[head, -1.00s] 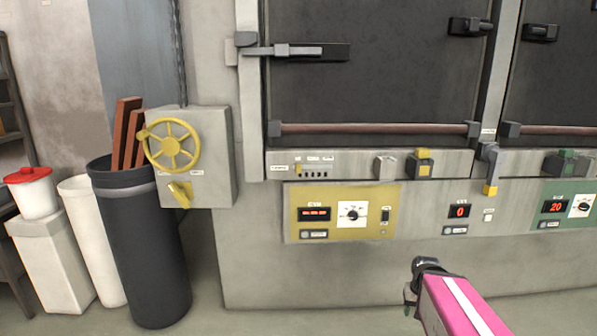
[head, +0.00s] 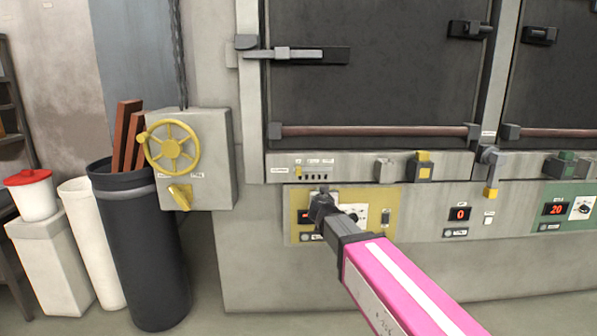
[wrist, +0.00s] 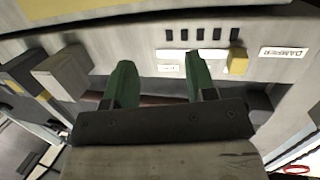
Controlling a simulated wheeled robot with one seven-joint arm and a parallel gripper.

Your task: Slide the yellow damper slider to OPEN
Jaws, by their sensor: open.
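The yellow damper slider (head: 298,171) is a small yellow knob at the left end of the slotted strip under the left oven door. In the wrist view, which is turned over, the slider (wrist: 238,62) shows as a yellow block beside the DAMPER label (wrist: 283,53). My gripper (head: 320,198) is just below and to the right of the slider in the head view. In the wrist view my gripper (wrist: 158,66) has its two green fingers apart with nothing between them. The slider is outside them, just right of the right finger. Small labels by the strip are unreadable.
A yellow control panel (head: 296,205) lies behind my gripper, partly hidden. A grey block and a yellow-faced block (head: 425,170) sit right of the slider strip. A yellow handwheel (head: 172,146) and a dark bin (head: 140,250) stand left. The floor in front is clear.

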